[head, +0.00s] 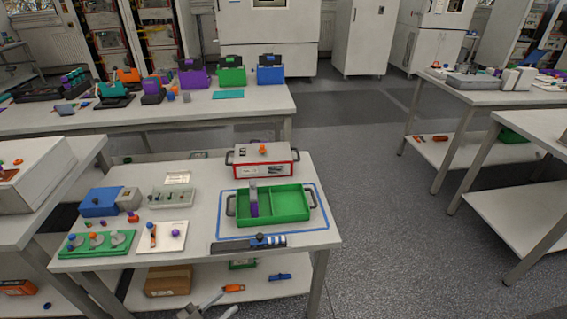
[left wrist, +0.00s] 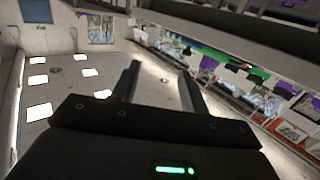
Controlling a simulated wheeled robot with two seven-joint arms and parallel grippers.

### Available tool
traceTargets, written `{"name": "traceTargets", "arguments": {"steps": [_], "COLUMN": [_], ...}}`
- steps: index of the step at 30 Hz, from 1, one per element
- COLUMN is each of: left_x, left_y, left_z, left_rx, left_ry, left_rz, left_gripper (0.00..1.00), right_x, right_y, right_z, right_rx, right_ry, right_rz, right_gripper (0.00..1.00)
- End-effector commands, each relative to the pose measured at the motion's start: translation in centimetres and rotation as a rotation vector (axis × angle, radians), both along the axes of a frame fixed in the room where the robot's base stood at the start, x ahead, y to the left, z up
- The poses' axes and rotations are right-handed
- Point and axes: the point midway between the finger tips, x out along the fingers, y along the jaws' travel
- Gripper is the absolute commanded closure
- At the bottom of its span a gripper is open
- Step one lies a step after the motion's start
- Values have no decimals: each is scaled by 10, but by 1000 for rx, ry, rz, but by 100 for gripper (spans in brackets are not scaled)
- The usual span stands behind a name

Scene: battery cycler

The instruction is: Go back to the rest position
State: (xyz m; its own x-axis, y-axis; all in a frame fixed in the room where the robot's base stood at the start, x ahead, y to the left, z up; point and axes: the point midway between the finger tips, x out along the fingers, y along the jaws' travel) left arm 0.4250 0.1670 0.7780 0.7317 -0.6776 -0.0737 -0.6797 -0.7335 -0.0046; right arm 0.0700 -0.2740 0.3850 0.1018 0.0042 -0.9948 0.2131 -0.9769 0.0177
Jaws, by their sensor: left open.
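My left gripper (head: 226,303) shows as a small grey shape at the bottom edge of the head view, low in front of the near table (head: 125,278). In the left wrist view my left gripper (left wrist: 160,72) is open, its two dark fingers spread with nothing between them. That camera looks across the room, tilted, towards bright ceiling panels (left wrist: 38,80). My right gripper is in neither view.
The near table carries a green tray (head: 290,205) with a grey and purple piece in it, a red-and-white box (head: 263,160), a blue box (head: 100,202) and a dark strip (head: 248,244). Benches stand left, behind and right. Grey floor (head: 400,260) is clear to the right.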

Motion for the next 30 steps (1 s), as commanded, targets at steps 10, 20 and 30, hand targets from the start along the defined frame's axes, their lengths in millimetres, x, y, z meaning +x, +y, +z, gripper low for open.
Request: {"name": "traceTargets", "arguments": {"steps": [10,20,30], "left_x": [0,-77,-279], "left_y": [30,74,116], "left_z": [-85,-242,-376], "left_rx": [95,279,588], "left_ry": [201,609,1120], "left_rz": [141,340,479], "left_gripper": [56,56,56], "right_x": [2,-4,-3], "right_y": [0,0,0], "right_z": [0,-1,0], "right_rx": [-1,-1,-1], "right_ry": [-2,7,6], "right_rz": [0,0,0], "right_gripper": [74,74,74]}}
